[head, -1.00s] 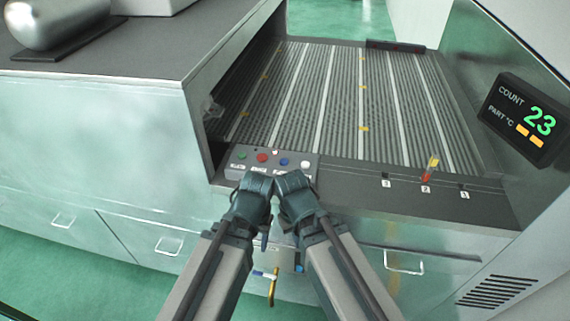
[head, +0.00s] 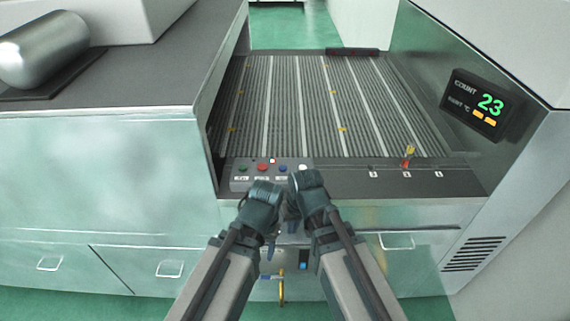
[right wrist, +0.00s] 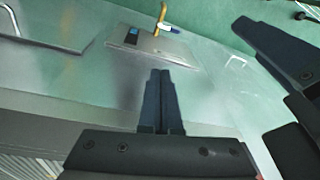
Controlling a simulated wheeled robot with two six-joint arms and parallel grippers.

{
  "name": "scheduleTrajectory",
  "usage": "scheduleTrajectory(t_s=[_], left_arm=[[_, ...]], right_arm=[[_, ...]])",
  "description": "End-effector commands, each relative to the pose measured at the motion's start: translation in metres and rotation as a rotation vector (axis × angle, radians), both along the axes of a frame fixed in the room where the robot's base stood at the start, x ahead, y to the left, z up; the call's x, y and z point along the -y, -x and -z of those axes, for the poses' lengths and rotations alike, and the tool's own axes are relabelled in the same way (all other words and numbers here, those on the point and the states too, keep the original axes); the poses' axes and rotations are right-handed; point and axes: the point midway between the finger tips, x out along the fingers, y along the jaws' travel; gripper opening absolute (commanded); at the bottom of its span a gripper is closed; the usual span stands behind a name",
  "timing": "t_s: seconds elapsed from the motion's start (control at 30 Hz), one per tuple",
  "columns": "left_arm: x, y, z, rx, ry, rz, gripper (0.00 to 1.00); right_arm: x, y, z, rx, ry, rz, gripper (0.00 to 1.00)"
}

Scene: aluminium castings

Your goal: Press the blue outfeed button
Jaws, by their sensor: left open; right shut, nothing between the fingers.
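The blue button (head: 282,168) is on a small grey button panel (head: 240,180) at the front left of the ribbed conveyor, between a red button (head: 262,167) and a white button (head: 303,167). A green button (head: 243,168) is at the panel's left end. My left gripper (head: 271,246) is open, below the panel in the picture. My right gripper (head: 291,224) is shut and empty, also below the panel. Its closed fingers (right wrist: 161,80) point at the cabinet front in the right wrist view, where no button shows. Neither gripper appears to touch a button.
The ribbed conveyor (head: 310,100) lies behind the panel. A small lever (head: 408,158) with a yellow tip stands by numbered marks on the right. A grey counter (head: 120,75) with a metal cylinder (head: 45,50) is on the left.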

Motion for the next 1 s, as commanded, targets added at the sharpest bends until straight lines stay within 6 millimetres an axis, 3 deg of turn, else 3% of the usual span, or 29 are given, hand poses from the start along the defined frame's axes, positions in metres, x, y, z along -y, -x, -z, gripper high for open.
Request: scheduleTrajectory(t_s=[0.27, 0.5, 0.7, 1.0], left_arm=[[0.000, 0.000, -0.038, -0.001, 0.001, -0.002, 0.52], [0.000, 0.000, -0.083, -0.001, 0.001, -0.004, 0.52], [0.000, 0.000, -0.109, -0.002, 0.001, -0.006, 0.52], [0.000, 0.000, -0.120, -0.002, 0.001, -0.006, 0.52]], right_arm=[[-0.015, -0.049, -0.047, 0.101, -0.133, 0.076, 0.00], [-0.026, -0.114, -0.112, 0.237, -0.309, 0.194, 0.00], [-0.026, -0.160, -0.159, 0.338, -0.436, 0.294, 0.00], [-0.022, -0.185, -0.183, 0.395, -0.509, 0.355, 0.00]])
